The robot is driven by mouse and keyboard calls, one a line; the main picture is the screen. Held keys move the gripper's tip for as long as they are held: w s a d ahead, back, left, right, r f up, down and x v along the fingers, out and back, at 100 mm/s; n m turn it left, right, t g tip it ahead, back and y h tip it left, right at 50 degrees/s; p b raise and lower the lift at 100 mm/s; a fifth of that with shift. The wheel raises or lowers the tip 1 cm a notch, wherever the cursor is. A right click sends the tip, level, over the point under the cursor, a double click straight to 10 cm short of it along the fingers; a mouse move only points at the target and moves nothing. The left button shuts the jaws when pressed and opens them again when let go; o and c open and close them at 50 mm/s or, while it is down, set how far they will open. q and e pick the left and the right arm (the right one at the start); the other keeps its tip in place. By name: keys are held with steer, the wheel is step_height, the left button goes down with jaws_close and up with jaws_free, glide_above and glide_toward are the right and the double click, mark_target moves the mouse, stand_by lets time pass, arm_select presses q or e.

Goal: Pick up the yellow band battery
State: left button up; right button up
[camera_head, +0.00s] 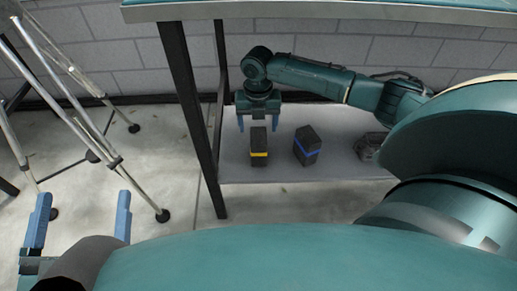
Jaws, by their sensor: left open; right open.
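The yellow band battery (259,143) is a dark block with a yellow stripe. It stands on the grey lower shelf (236,172), near the shelf's left front. My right gripper (257,125) is open just behind and above it, with one blue finger to each side of the battery's top. I cannot tell whether the fingers touch it. A similar dark battery with a blue band (306,147) stands to its right. My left gripper (80,218) is open and empty at the lower left, over the floor, well away from the shelf.
A dark table leg (190,110) stands just left of the battery, and the tabletop (330,11) is above the shelf. A dark grey object (370,147) lies farther right on the shelf.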

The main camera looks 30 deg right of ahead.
mark_target(258, 136)
steer(key=shift+d+f, duration=0.1)
steer(key=shift+f, duration=0.35)
steer(key=f+b, duration=0.3)
steer(key=shift+w+d+f, duration=0.2)
steer(key=shift+w, duration=0.05)
steer(key=shift+f, duration=0.5)
arm_select(q)
steer(key=r+m+h, duration=0.1)
steer(key=r+m+t+h, duration=0.1)
steer(key=r, duration=0.1)
steer(key=w+r+m+h, duration=0.1)
steer(key=shift+a+r+m+t+h, duration=0.25)
steer(key=shift+r+m+t+h, duration=0.05)
steer(key=shift+r+m+h, duration=0.1)
arm_select(e)
steer(key=shift+c, duration=0.3)
steer(key=shift+r, duration=0.1)
jaws_close()
